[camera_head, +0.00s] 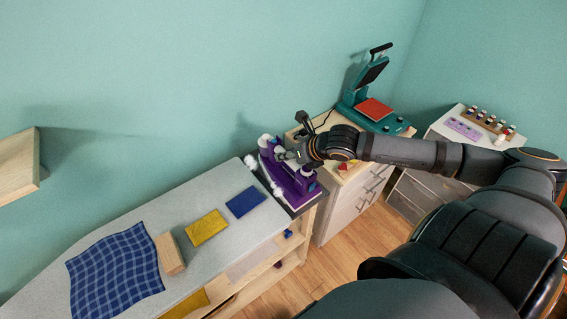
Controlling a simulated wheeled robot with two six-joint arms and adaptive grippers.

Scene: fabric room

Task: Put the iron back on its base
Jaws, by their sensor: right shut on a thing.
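The purple iron (292,180) is at the far right end of the ironing table, over a dark base (312,200). My right gripper (288,156) is shut on the iron at its upper side, with my right arm reaching in from the right. The fingers are small here and partly merge with the iron. The iron appears to be on or just above the base; I cannot tell whether it touches. My left gripper is not in view.
The grey table top (120,215) holds a blue plaid cloth (115,270), a wooden block (170,254), a yellow cloth (207,228) and a blue cloth (245,201). A teal heat press (372,105) stands on the cabinet behind my arm. A wooden shelf (18,166) juts out at left.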

